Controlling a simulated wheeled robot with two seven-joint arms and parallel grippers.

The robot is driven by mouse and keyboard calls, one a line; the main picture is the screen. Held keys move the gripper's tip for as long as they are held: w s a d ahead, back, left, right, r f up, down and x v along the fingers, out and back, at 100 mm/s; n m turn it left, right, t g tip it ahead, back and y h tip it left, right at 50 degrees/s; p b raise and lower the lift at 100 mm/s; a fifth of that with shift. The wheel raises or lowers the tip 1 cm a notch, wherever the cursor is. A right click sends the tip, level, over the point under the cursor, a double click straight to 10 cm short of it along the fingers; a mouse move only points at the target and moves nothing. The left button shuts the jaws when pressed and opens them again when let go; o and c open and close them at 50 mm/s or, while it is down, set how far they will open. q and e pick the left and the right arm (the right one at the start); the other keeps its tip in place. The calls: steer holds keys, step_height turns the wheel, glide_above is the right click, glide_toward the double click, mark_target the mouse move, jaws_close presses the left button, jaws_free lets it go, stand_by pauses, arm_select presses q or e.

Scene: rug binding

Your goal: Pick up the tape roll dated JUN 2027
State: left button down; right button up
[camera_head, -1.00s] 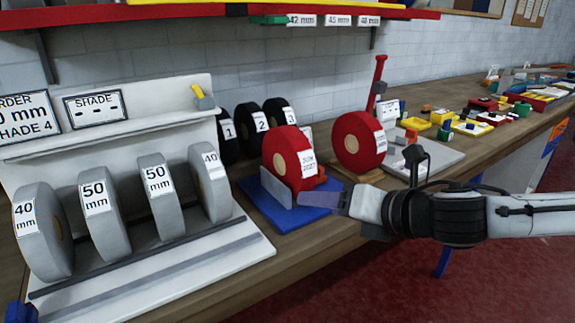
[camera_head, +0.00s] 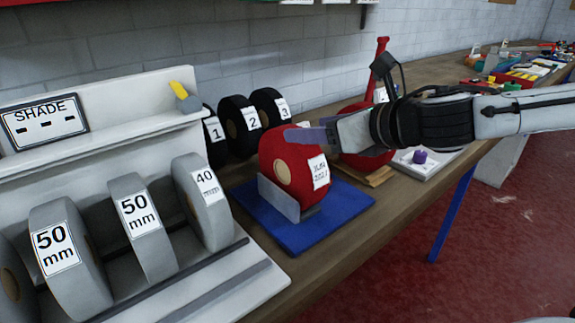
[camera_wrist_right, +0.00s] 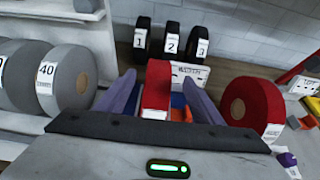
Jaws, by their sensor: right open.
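The red tape roll (camera_head: 288,168) whose label reads JUN 2027 stands upright in a blue stand (camera_head: 335,218) with a grey plate at its front. My right gripper (camera_head: 310,137) is at the top of this roll, reaching in from the right. In the right wrist view its purple fingers (camera_wrist_right: 160,98) are open, one on each side of a red roll (camera_wrist_right: 157,84). I cannot tell whether they touch it. A second red roll (camera_head: 366,161) stands behind my right gripper, partly hidden; it also shows in the wrist view (camera_wrist_right: 252,103). My left gripper is out of view.
Grey rolls (camera_head: 140,225) marked 50 mm and 40 mm stand in a white rack (camera_head: 215,287) at left. Black rolls (camera_head: 237,125) numbered 1 to 3 stand by the wall. A purple object (camera_head: 419,157) lies on a white board at right. Small coloured items lie farther along the bench.

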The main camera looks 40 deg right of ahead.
mark_target(291, 168)
steer(key=shift+x, duration=1.25)
steer(key=shift+f+b+x, duration=0.15)
steer(key=shift+b+x, duration=0.25)
steer(key=shift+x, duration=0.4)
steer(key=shift+f+b+x, duration=0.15)
steer(key=shift+b+x, duration=0.25)
steer(key=shift+x, duration=0.4)
steer(key=shift+b+x, duration=0.3)
steer(key=shift+x, duration=0.6)
steer(key=shift+r, duration=0.15)
jaws_close()
steer(key=shift+r, duration=0.1)
